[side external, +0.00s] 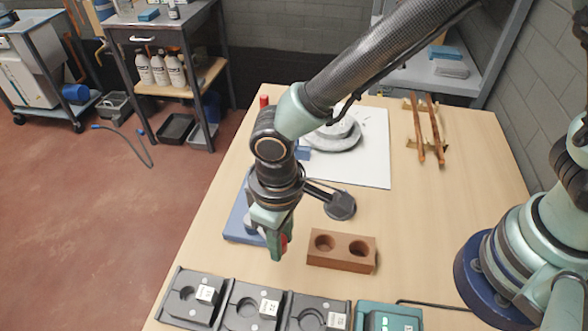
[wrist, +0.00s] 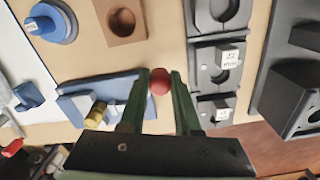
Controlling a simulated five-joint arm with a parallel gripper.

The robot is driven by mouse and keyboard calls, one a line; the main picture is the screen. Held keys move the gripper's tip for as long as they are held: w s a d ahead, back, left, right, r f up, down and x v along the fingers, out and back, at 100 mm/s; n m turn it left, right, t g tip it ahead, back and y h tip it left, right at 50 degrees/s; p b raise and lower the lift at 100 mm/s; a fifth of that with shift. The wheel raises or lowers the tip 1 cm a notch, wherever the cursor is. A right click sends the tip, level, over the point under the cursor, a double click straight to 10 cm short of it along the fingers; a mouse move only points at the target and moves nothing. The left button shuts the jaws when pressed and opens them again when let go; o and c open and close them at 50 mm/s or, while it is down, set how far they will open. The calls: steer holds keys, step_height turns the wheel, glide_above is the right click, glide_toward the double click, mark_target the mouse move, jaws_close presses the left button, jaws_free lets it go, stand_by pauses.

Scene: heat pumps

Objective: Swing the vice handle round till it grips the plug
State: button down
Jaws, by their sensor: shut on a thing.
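The blue vice (wrist: 120,88) lies just left of my fingers in the wrist view. In the side view its blue body (side external: 236,222) is largely hidden behind my gripper. My gripper (wrist: 160,86) is shut on the red ball knob (wrist: 159,74) of the vice handle; the knob sits between the fingertips. The rest of the handle is hidden. In the side view my gripper (side external: 279,252) points down beside the vice, with some red between the fingers. A yellow cylinder (wrist: 96,114), perhaps the plug, shows at the vice; I cannot tell whether the jaws touch it.
A brown block with two holes (side external: 341,262) stands right of my gripper. Dark trays (side external: 243,306) line the front edge beside a teal device (side external: 388,318). A white board (side external: 372,160) and a wooden rack (side external: 424,130) lie behind. Bare tabletop lies right of the block.

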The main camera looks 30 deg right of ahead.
steer(key=shift+a, duration=0.1)
steer(key=shift+a+m, duration=0.8)
steer(key=shift+m, duration=0.4)
steer(key=a+m, duration=0.2)
steer(key=m, duration=0.1)
steer(key=shift+w+a, duration=0.3)
steer(key=shift+w+a+m, duration=0.45)
steer(key=shift+a+m, duration=0.25)
steer(key=shift+m, duration=0.5)
steer(key=shift+w+a+m, duration=0.45)
steer(key=shift+a+m, duration=0.2)
steer(key=shift+m, duration=0.55)
steer(key=shift+r, duration=0.1)
steer(key=c, duration=0.6)
jaws_free()
